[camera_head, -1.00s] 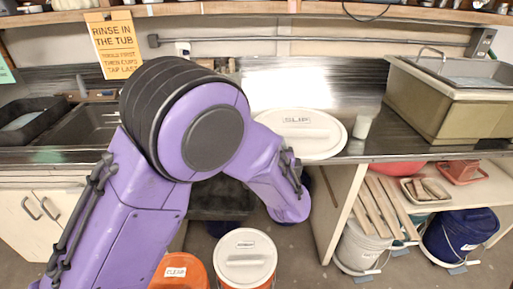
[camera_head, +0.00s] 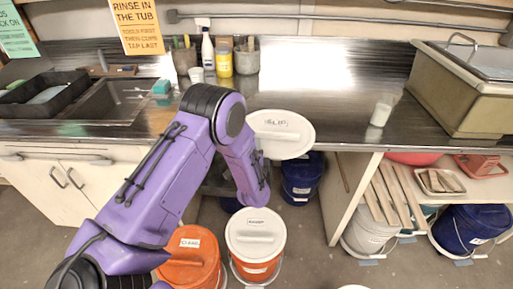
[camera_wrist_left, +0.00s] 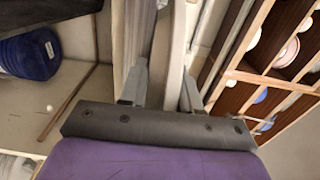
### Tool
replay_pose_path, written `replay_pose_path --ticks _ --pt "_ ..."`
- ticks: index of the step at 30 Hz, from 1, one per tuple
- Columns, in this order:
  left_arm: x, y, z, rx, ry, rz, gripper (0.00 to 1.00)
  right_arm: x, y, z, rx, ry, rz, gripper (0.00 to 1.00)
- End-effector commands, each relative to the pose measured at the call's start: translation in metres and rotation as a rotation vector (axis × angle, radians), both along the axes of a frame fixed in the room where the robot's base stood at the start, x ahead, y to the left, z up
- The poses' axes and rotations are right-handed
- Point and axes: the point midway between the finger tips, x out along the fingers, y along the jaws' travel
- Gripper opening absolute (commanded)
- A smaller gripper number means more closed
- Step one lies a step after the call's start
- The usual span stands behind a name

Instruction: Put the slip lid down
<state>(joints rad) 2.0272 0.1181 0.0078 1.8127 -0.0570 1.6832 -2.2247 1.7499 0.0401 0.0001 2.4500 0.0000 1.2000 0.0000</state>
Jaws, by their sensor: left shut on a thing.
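The slip lid (camera_head: 283,140) is a white round lid with a "SLIP" label. In the head view it is in the air at the counter's front edge, beside my left forearm. In the left wrist view its pale edge (camera_wrist_left: 173,45) runs between the two fingers of my left gripper (camera_wrist_left: 163,88), which is shut on it. The fingers are hidden in the head view. A blue bucket (camera_head: 301,184) stands on the floor below the lid, its top partly covered by it. My right gripper is not in view.
The metal counter (camera_head: 330,85) is clear right of the lid up to a white cup (camera_head: 382,110) and a beige tub (camera_head: 463,100). Bottles and pots stand at the back. Lidded orange buckets (camera_head: 257,268) stand on the floor in front.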

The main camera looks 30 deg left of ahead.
Motion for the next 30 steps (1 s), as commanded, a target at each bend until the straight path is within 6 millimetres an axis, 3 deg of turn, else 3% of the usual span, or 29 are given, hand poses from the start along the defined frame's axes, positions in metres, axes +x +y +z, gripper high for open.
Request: replay_pose_path --ticks 7,8,9,10,20,23,30 --pt "0.000 -0.001 -0.004 0.000 -0.001 0.000 0.00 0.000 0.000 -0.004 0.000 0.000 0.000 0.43" --pt "0.000 0.000 -0.003 0.000 0.000 0.000 0.39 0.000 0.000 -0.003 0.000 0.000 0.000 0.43" --pt "0.000 0.000 -0.003 0.000 0.000 0.000 0.52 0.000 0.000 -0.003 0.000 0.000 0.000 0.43" --pt "0.000 0.000 -0.003 -0.001 0.001 0.000 0.58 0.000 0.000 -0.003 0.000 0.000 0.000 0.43" --pt "0.000 0.000 0.004 -0.001 -0.001 0.001 0.58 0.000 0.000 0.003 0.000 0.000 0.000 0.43" --pt "-0.012 -0.010 -0.002 0.000 0.002 -0.004 0.58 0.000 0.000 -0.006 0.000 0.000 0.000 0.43" --pt "-0.066 -0.043 -0.002 0.002 0.003 -0.006 0.58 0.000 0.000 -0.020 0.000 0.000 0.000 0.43"
